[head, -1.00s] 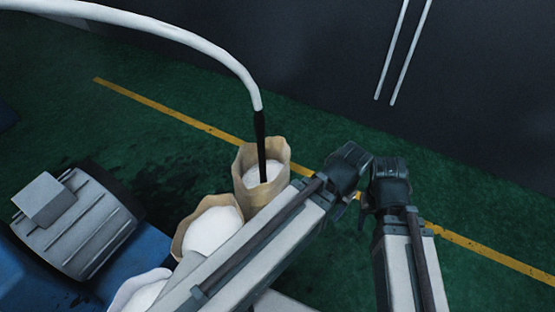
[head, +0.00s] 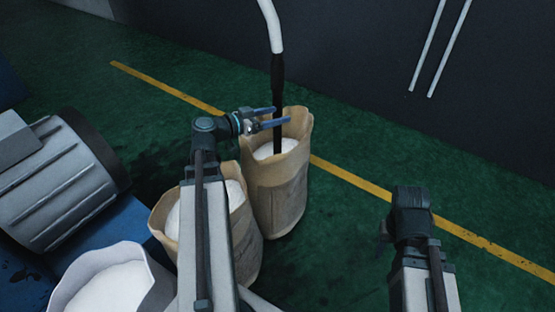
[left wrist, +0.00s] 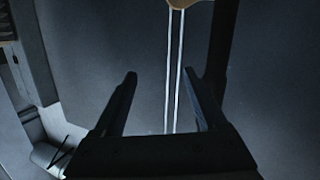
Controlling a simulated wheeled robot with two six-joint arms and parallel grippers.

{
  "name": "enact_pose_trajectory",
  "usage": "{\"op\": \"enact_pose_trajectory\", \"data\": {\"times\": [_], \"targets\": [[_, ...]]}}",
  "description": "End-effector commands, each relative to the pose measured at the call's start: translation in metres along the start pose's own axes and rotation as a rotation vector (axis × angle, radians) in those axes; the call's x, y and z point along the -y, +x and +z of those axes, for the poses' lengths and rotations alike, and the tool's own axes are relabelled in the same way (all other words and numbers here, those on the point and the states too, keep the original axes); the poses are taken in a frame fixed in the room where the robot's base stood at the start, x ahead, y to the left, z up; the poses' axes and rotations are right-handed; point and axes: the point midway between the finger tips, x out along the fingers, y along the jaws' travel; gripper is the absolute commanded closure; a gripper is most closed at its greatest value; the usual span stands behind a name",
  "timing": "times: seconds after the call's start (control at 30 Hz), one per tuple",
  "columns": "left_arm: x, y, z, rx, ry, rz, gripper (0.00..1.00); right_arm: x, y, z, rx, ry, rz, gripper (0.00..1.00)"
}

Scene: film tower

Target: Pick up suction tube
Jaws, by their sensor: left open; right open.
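The suction tube is white at the top (head: 270,28) and has a black lower nozzle (head: 278,78) that hangs upright into a paper sack (head: 283,200) of white powder. My left gripper (head: 282,115) is open at the sack's rim, its blue-looking fingers reaching right to the nozzle. One finger ends beside the nozzle and the other crosses in front of it in the picture; I cannot tell if the nozzle is between them. In the left wrist view the left fingers (left wrist: 165,95) are spread and empty. My right gripper (head: 384,232) is open, apart at the right, fingers mostly hidden.
A second sack (head: 165,225) of powder and a pale sack (head: 75,285) stand nearer. A ribbed grey machine (head: 62,185) on a blue base is at the left. Two white pipes (head: 440,45) run up the dark wall. Green floor on the right is clear.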

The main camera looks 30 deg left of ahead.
Motion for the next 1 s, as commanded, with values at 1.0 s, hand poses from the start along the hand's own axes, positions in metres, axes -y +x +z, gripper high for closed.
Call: {"op": "enact_pose_trajectory", "data": {"times": [1.0], "targets": [[0.085, 0.020, -0.014, -0.198, 0.094, -0.186, 0.26, 0.004, 0.040, -0.002, 0.000, -0.001, 0.002, 0.50]]}}
